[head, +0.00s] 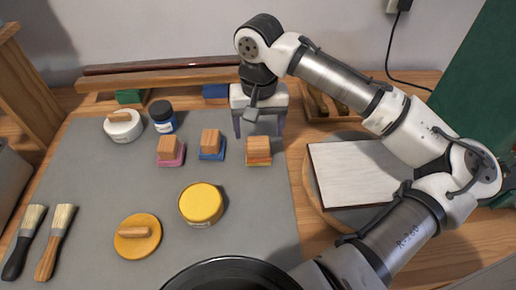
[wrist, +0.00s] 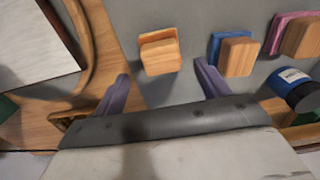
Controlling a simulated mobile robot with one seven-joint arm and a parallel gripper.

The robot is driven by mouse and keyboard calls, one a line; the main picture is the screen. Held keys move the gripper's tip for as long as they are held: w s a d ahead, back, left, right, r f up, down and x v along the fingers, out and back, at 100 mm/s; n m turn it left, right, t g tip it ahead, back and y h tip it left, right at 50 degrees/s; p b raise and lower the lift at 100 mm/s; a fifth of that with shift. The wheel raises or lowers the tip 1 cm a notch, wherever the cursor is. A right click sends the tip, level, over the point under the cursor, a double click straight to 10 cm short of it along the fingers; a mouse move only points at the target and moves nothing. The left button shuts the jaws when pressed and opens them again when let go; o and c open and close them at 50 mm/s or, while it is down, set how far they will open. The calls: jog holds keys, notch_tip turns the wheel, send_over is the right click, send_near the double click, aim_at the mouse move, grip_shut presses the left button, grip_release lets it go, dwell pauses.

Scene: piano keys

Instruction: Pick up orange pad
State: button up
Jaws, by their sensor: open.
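The orange pad (head: 259,161) lies on the grey mat with a wooden block handle (head: 259,146) on top. In the wrist view the orange pad (wrist: 158,37) shows as an orange edge behind its wooden block (wrist: 161,57). My gripper (head: 259,134) is open, pointing down, just behind the pad in the head view. In the wrist view my gripper (wrist: 162,72) has its two purple fingers spread, with the pad just beyond the tips and roughly between them. Nothing is between the fingers. Whether the tips touch the mat cannot be told.
The blue pad (head: 211,155) and pink pad (head: 170,160) stand in a row to the left. A blue jar (head: 162,117), white pot (head: 123,125), yellow tin (head: 201,203) and round orange lid (head: 130,247) share the mat (head: 85,185). A white board (head: 355,172) lies right.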

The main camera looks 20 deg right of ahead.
aim_at(258, 142)
jog(key=shift+a+f+p, duration=0.1)
jog(key=shift+f+p, duration=0.2)
jog(key=shift+f, duration=2.4)
jog(key=c, duration=1.2)
jog(key=shift+o, duration=0.2)
jog(key=shift+r, duration=0.2)
notch_tip(258, 142, up, 20)
jog(key=shift+f, duration=0.15)
jog(key=o, duration=0.5)
jog(key=shift+c, duration=1.6)
